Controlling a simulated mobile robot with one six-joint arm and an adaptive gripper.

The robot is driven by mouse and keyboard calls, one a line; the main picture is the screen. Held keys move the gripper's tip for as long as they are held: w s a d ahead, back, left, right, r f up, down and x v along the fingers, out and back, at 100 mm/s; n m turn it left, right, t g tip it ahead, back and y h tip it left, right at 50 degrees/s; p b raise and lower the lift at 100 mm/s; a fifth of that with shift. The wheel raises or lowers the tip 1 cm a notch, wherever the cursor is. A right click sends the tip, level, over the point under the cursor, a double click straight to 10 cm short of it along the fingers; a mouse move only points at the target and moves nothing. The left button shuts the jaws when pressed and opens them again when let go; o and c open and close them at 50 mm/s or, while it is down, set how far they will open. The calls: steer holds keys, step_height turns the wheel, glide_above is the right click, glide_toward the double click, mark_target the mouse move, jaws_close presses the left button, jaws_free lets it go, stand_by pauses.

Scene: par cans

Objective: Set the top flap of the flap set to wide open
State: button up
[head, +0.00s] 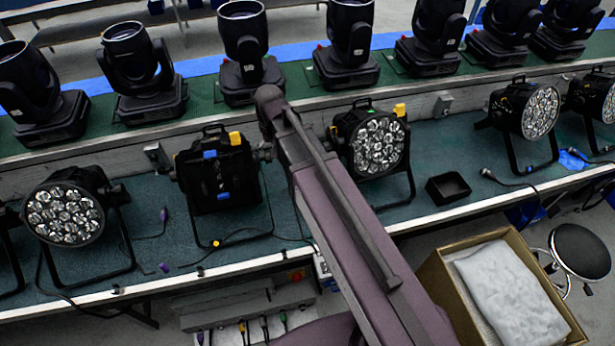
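The flap set (218,178) is the dark, square front of a par can at left centre on the teal bench. Its flaps look folded over the front, as no lens shows. A yellow tab (236,138) is at its top right, and blue tabs (209,154) mark its upper and lower parts. I cannot make out the exact angle of the top flap. My arm runs up from the bottom right to a joint just above and right of the flap set. My gripper cannot be made out, and the arm hides the space behind it.
Par cans with bare lenses stand left (65,210), right of my arm (376,146) and at the far right (538,112). Moving heads (243,50) line the raised shelf behind. An open carton (450,290) stands in front.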

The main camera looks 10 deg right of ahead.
steer(key=s+d+f+b, duration=0.5)
steer(key=d+f+b, duration=0.1)
steer(key=d, duration=0.2)
steer(key=shift+d+f, duration=0.3)
steer(key=shift+d, duration=0.05)
steer(key=s+d+f+b, duration=0.3)
steer(key=d+f+b, duration=0.1)
steer(key=shift+s+d, duration=0.25)
steer(key=shift+s, duration=0.05)
stand_by(0.3)
steer(key=c, duration=0.5)
steer(key=shift+s, duration=0.15)
